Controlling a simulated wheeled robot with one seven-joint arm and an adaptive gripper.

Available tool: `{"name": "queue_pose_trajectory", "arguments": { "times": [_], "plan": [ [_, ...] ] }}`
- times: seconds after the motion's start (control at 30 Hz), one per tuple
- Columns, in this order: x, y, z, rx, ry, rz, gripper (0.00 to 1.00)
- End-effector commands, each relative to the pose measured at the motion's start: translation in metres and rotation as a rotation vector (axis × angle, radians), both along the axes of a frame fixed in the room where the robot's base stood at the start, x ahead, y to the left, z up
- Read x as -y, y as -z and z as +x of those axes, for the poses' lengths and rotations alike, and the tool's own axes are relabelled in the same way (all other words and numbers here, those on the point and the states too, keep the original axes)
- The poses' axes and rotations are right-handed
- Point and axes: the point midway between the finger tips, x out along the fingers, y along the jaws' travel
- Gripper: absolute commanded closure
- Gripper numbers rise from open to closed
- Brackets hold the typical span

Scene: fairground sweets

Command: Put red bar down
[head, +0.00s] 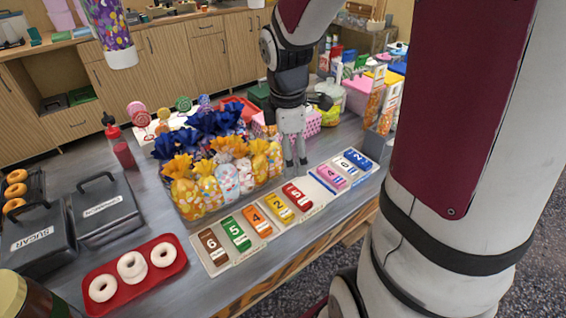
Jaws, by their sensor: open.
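The red bar (297,195) with a white number label lies flat at the right end of a pale tray (217,265), beside the yellow bar (278,207). Orange (256,221), green (236,233) and brown (213,246) bars lie further left in the row. My gripper (297,163) points down just behind the red bar in the picture, apart from it, with its fingers open and nothing seen between them. Its exact height over the table cannot be told.
Wrapped sweet bags (205,192) crowd close to my gripper's left. A second tray with pink (331,176), white and blue (357,159) bars lies right. A red doughnut tray (175,272), dark sugar bin (35,247) and red bottle (118,148) stand left.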

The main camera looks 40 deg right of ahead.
Motion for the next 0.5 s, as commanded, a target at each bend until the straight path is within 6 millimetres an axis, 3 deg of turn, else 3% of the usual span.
{"name": "queue_pose_trajectory", "arguments": {
  "times": [0.03, 0.2, 0.5],
  "plan": [
    [-0.012, -0.019, -0.007, 0.040, 0.070, -0.006, 0.00],
    [-0.049, -0.066, -0.038, 0.161, 0.359, 0.030, 0.00],
    [-0.103, -0.116, -0.107, 0.335, 0.829, 0.232, 0.00]
  ]
}}
